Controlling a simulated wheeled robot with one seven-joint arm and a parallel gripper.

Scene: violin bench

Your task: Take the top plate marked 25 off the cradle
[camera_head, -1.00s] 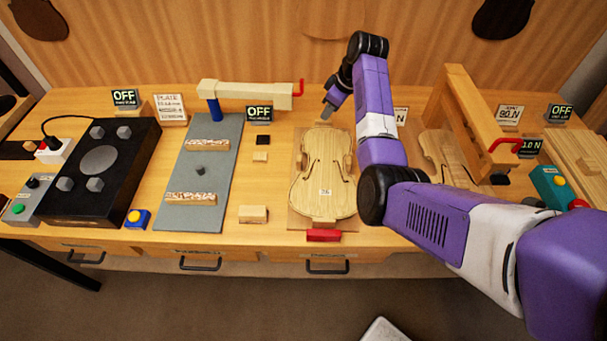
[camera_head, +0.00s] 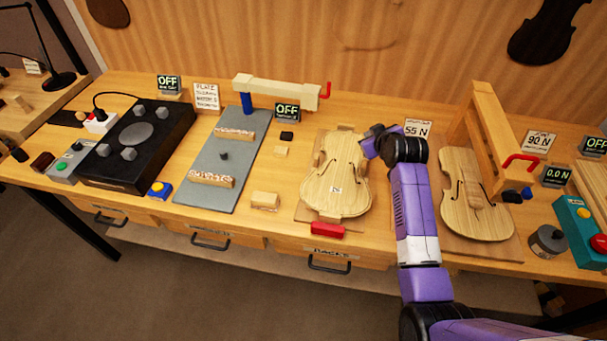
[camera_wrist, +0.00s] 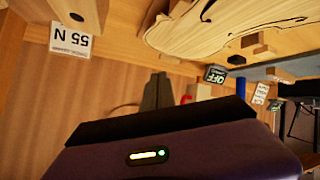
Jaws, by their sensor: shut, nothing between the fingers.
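The violin plate (camera_head: 336,180), pale wood with two f-holes, lies flat on its wooden cradle (camera_head: 302,212) in mid-bench. A small white label on it is too small to read surely. Part of the plate (camera_wrist: 225,28) also shows inverted at the top of the wrist view. My gripper (camera_head: 374,133) is at the upper right edge of the plate, shut and empty. In the head view its fingers are small and partly hidden by my wrist, and I cannot tell whether they touch the plate.
A second violin body (camera_head: 474,200) lies under a wooden arch (camera_head: 487,135) at right. A 55 N card (camera_head: 417,128) stands behind my wrist. A red block (camera_head: 328,230) sits before the cradle. Left is a grey slab (camera_head: 215,165) with blocks.

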